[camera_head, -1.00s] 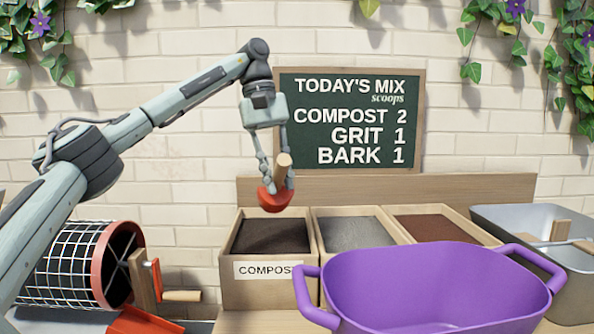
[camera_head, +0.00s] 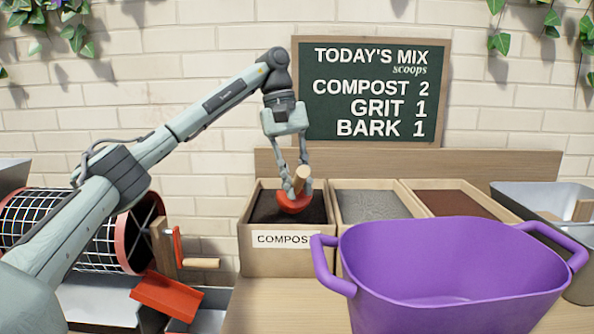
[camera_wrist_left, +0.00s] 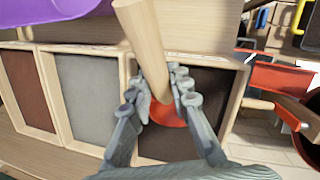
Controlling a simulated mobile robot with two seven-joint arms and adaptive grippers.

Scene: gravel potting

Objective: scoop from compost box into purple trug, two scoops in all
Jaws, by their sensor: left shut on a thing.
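My left gripper (camera_head: 301,184) is shut on the wooden handle of a red scoop (camera_head: 293,203). The scoop is at the compost box (camera_head: 262,262), over or touching the dark compost; I cannot tell which. The left wrist view also shows the scoop (camera_wrist_left: 168,113) in front of the compost, its handle (camera_wrist_left: 143,45) pointing up the picture. The purple trug (camera_head: 440,258) stands in front and to the right, and no material shows on its visible inside. My right gripper is not in view.
A grey grit box (camera_head: 372,205) and a brown bark box (camera_head: 452,203) stand right of the compost. A metal tub (camera_head: 545,190) is at the far right. A mesh drum (camera_head: 60,225) with a crank and a red chute (camera_head: 167,296) is at the left. A chalkboard (camera_head: 371,90) hangs behind.

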